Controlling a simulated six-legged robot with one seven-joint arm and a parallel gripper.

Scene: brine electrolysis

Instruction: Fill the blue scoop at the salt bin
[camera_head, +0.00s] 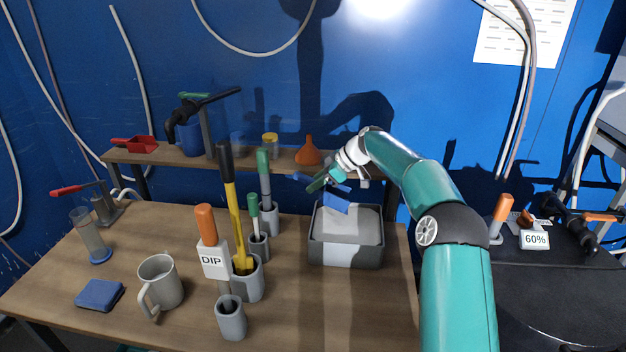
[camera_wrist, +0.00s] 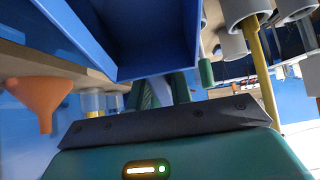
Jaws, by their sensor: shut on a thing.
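The blue scoop (camera_head: 336,204) hangs tilted above the salt bin (camera_head: 346,254), a grey open box at the right of the wooden table. A pale grey surface fills the bin's inside. My gripper (camera_head: 322,183) is shut on the scoop and holds it over the bin's back part. In the wrist view, the scoop (camera_wrist: 155,38) fills the upper middle, with blue walls and no salt visible in it. My gripper's fingers (camera_wrist: 165,90) meet just below it. Whether the scoop's lip touches the salt cannot be told.
Left of the bin stand holders with green-handled tools (camera_head: 264,165), a yellow-shafted tool (camera_head: 235,215) and the DIP tool (camera_head: 207,225). A grey mug (camera_head: 160,282) stands further left. A shelf behind holds an orange funnel (camera_head: 308,153). The table's front right is clear.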

